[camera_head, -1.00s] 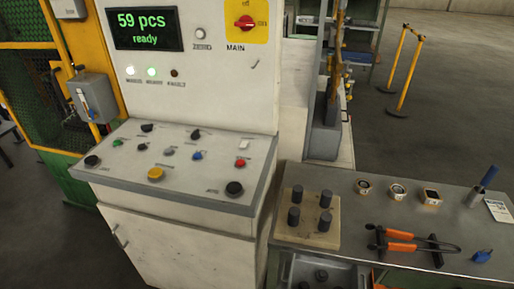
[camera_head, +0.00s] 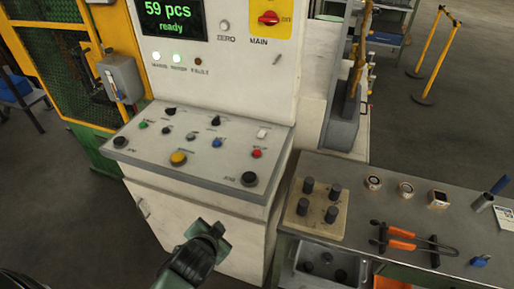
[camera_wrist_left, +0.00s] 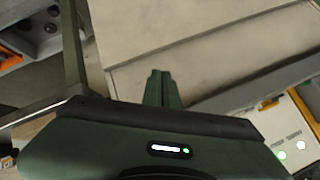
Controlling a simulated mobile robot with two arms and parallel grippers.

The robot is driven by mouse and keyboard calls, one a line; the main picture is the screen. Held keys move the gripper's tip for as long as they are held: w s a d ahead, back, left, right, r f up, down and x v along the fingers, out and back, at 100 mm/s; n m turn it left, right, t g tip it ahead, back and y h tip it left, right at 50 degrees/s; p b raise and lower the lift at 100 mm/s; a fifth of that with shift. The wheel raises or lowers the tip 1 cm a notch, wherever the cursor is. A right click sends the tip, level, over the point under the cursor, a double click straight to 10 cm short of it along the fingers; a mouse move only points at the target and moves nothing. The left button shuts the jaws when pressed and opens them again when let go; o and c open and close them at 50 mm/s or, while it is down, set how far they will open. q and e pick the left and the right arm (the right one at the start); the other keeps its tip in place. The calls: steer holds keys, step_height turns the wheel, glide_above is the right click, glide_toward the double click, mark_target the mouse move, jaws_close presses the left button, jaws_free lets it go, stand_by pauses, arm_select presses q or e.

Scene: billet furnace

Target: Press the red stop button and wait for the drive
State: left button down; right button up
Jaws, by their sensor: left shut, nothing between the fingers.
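The red button (camera_head: 256,153) is a small round cap on the right part of the sloping control console (camera_head: 222,171), above the larger black button (camera_head: 249,179). Nothing covers it in the head view. My left gripper (camera_head: 208,229) is in front of the console's cabinet, below and to the left of the red button and apart from it. In the left wrist view its two fingers (camera_wrist_left: 162,88) are together and empty, with pale cabinet panels behind them. The display (camera_head: 172,20) reads "59 pcs ready". Two lamps below it are lit. My right gripper is not in view.
A yellow button (camera_head: 178,158) and several other knobs share the console. The red MAIN switch (camera_head: 268,18) is on the upright panel. A workbench (camera_head: 352,172) at the right holds a peg block (camera_head: 302,221) and orange-handled tongs (camera_head: 402,240). Open floor lies beyond.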

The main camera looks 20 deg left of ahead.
arm_select(q)
steer(key=w+d+r+m+t, duration=0.1)
steer(key=w+r+m+t, duration=0.25)
steer(key=r, duration=0.45)
steer(key=w+d+r+m+t+p, duration=0.1)
steer(key=w+r+m+t, duration=0.15)
steer(key=w+r, duration=0.35)
steer(key=w+d+r+m+t, duration=0.1)
steer(key=w+r+m+t, duration=0.15)
steer(key=r, duration=0.65)
steer(key=w+d+r+m+t+h, duration=0.3)
steer(key=d+r+m+t+h, duration=0.1)
steer(key=d+r+m+h, duration=0.45)
steer(key=w+d+m+g+h, duration=0.2)
steer(key=d+m+g+h, duration=0.6)
steer(key=m, duration=1.1)
step_height(320, 180, down, 6)
steer(key=w+a+m+g+y, duration=0.2)
steer(key=w+m+g, duration=0.15)
steer(key=m, duration=0.25)
steer(key=w+a+f+m+g+y, duration=0.1)
steer(key=w+a+f+y, duration=0.1)
steer(key=a+y, duration=0.2)
steer(key=w+a+f+m+y, duration=0.2)
steer(key=a+f+y, duration=0.1)
steer(key=a, duration=0.7)
steer(key=shift+w+a+f+g+y, duration=0.25)
steer(key=shift+g+y, duration=0.15)
steer(key=shift+y, duration=0.35)
